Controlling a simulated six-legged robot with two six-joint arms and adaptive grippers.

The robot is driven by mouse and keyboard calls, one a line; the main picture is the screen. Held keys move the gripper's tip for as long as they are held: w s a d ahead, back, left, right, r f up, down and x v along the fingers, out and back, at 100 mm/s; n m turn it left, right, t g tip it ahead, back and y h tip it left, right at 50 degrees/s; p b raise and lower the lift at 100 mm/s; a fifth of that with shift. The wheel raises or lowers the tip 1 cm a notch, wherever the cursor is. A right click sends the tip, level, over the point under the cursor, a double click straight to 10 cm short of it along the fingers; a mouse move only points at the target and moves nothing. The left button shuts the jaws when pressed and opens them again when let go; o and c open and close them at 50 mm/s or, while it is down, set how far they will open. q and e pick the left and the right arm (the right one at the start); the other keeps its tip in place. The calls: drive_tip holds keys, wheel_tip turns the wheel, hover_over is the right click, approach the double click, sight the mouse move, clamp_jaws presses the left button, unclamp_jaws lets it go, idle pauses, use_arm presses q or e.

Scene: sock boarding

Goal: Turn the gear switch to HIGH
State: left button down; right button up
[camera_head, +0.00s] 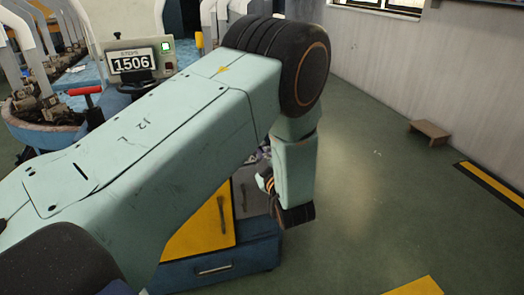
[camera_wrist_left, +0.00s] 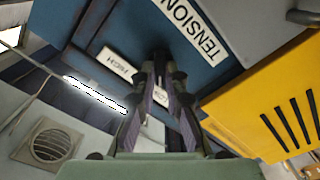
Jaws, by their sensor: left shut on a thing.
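In the left wrist view, my left gripper (camera_wrist_left: 160,72) reaches toward a dark blue panel (camera_wrist_left: 136,28) and is shut on the gear switch. The fingers hide nearly all of the switch, so which way it points cannot be told. A white HIGH label (camera_wrist_left: 118,65) is just left of the fingertips. A second small white label (camera_wrist_left: 155,96), partly hidden, shows behind the fingers. In the head view my left arm crosses from the left and bends down at the middle; its fingertips cannot be made out there. My right gripper is not in view.
A white TENSION label (camera_wrist_left: 190,25) is above right of the fingers. A yellow slotted part (camera_wrist_left: 270,105) stands close on the right. In the head view are a counter display reading 1506 (camera_head: 132,61), a red handle (camera_head: 86,90) and a small brown stool (camera_head: 429,131).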

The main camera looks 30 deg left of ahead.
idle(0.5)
use_arm(q)
drive_tip(key=m+p, duration=0.7)
drive_tip(key=m, duration=0.7)
drive_tip(key=shift+m+p, duration=0.3)
drive_tip(key=shift+p, duration=0.05)
drive_tip(key=shift+f+m+p, duration=0.1)
drive_tip(key=shift+m+p, duration=0.25)
drive_tip(key=shift+m, duration=1.55)
drive_tip(key=c, duration=1.4)
unclamp_jaws()
